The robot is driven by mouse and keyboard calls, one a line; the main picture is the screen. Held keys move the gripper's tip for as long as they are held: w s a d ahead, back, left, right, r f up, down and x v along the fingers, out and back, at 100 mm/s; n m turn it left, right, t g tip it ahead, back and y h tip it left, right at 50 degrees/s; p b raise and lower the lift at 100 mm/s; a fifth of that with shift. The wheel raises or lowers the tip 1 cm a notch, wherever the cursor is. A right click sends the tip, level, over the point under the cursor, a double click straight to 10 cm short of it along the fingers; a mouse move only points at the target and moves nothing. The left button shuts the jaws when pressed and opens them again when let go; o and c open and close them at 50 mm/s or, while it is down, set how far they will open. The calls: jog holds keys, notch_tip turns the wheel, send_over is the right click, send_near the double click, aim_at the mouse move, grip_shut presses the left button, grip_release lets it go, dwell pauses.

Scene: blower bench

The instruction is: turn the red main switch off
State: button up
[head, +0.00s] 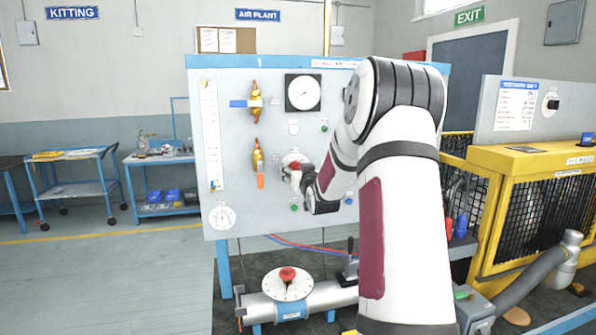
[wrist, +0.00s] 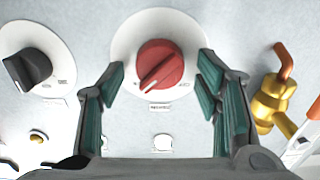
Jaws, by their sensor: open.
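The red main switch (wrist: 160,63) is a round knob on a white disc on the panel. In the wrist view its white pointer line slants to the lower left; the small marks on the disc are unreadable. My gripper (wrist: 160,78) is open, its teal-padded fingers on the left and right of the knob with gaps between. Nothing is held. In the head view the switch (head: 293,165) shows at the panel's middle, partly covered by my gripper and arm. I cannot tell from there whether anything touches.
In the wrist view a black knob (wrist: 32,69) is left of the switch and a brass valve (wrist: 271,101) is right. In the head view the panel (head: 232,135) also carries a gauge (head: 303,92). A red-knobbed dial (head: 288,285) on a pipe sits below.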

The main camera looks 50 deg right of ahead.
jog(key=c, duration=1.2)
jog(key=shift+o, duration=0.2)
jog(key=shift+n, duration=0.3)
jog(key=n+b, duration=0.7)
jog(key=n, duration=0.1)
jog(key=shift+w+a+f, duration=0.1)
jog(key=shift+w+a, duration=0.1)
jog(key=shift+w, duration=0.05)
jog(key=n+b, duration=0.9)
jog(key=b, duration=0.1)
jog(key=shift+f, duration=0.1)
jog(key=shift+n, duration=0.4)
